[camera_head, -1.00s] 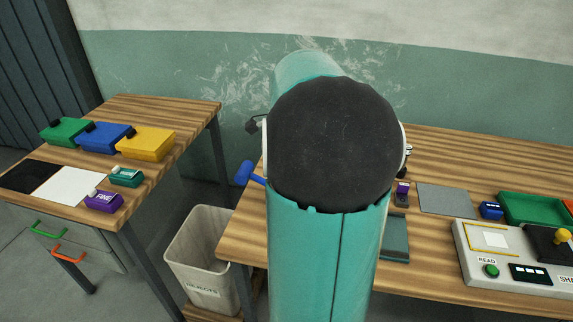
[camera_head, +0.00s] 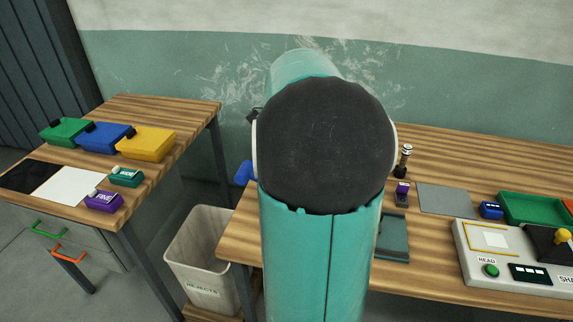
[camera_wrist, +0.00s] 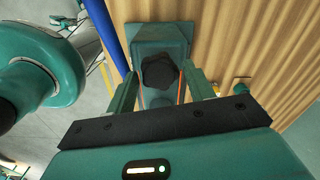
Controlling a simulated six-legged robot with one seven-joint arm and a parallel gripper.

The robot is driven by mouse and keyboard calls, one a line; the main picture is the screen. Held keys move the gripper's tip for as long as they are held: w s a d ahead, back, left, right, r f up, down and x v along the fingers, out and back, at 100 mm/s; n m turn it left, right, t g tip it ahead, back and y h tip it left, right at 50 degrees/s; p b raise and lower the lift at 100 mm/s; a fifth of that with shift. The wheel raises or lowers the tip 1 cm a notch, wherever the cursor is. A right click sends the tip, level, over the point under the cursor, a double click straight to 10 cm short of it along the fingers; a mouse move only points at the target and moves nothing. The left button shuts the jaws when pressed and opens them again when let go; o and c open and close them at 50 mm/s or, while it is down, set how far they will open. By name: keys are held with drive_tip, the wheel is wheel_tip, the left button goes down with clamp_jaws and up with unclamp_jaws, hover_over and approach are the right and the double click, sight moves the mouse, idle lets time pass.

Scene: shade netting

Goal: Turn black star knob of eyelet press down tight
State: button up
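The black star knob (camera_wrist: 159,72) sits on the teal eyelet press (camera_wrist: 160,36) in the upper middle of the wrist view. My gripper (camera_wrist: 161,84) is open, with one finger to the left and one to the right of the knob. Gaps show between the fingers and the knob, so it is not gripped. How deep the fingertips reach along the knob I cannot tell. A blue lever (camera_wrist: 105,32) runs beside the press.
A bench (camera_head: 425,160) carries a grey mat (camera_head: 446,199), a green tray (camera_head: 530,208) and a control panel (camera_head: 475,262) on the right. A rejects bin (camera_head: 200,250) stands between the benches. The left bench (camera_head: 165,112) holds coloured boxes.

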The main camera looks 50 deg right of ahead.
drive_tip(key=shift+o, duration=0.2)
drive_tip(key=shift+r, duration=1.4)
drive_tip(key=n, duration=1.7)
drive_tip(key=shift+f, duration=0.1)
